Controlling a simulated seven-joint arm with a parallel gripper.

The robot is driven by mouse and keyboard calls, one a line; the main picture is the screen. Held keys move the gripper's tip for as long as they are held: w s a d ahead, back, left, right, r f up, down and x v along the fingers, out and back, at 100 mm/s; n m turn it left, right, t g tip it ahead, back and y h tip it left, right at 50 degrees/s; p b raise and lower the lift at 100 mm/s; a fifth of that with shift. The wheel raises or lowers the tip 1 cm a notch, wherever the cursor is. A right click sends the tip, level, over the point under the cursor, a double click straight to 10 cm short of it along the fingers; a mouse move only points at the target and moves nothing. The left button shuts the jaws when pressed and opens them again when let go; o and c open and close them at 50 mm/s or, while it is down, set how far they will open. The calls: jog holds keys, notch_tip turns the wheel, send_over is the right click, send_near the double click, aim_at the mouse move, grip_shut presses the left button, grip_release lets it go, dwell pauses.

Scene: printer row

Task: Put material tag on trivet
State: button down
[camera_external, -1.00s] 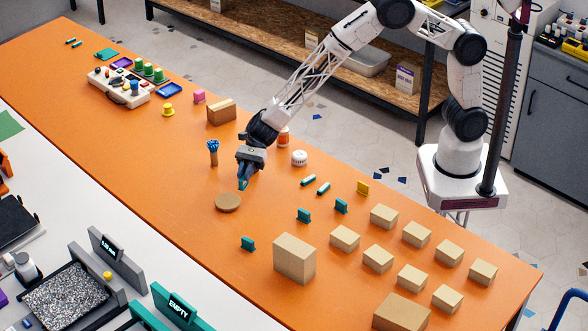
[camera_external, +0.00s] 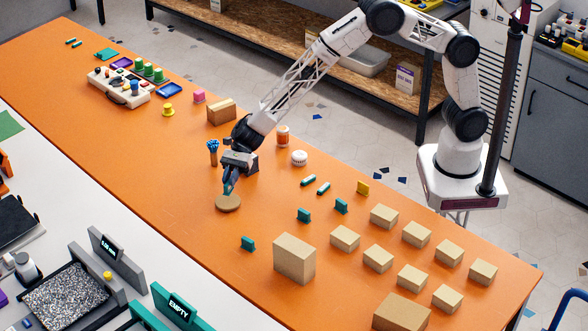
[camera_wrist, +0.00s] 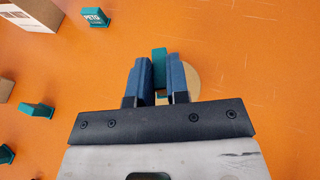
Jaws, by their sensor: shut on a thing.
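The material tag is a small teal block (camera_wrist: 159,64) gripped between the two blue fingers of my gripper (camera_wrist: 158,85) in the wrist view. In the external view my gripper (camera_external: 229,188) points down over the trivet (camera_external: 228,203), a round flat tan disc on the orange table. The trivet also shows in the wrist view (camera_wrist: 191,82), partly hidden behind the fingers and the tag. The tag is at or just above the trivet; I cannot tell whether they touch.
Other teal tags stand on the table, one (camera_external: 248,243) near the trivet and one (camera_external: 303,215) farther right. A large cardboard box (camera_external: 294,259) stands front right. A brown cup with blue-topped items (camera_external: 213,152) stands just behind the gripper.

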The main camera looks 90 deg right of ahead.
aim_at(229, 187)
jog(key=shift+w+a, duration=0.1)
jog(key=shift+w, duration=0.2)
jog(key=shift+f, duration=1.8)
jog(key=shift+f, duration=0.15)
jog(key=c, duration=1.1)
grip_release()
jog(key=shift+r, duration=0.2)
jog(key=v, duration=1.2)
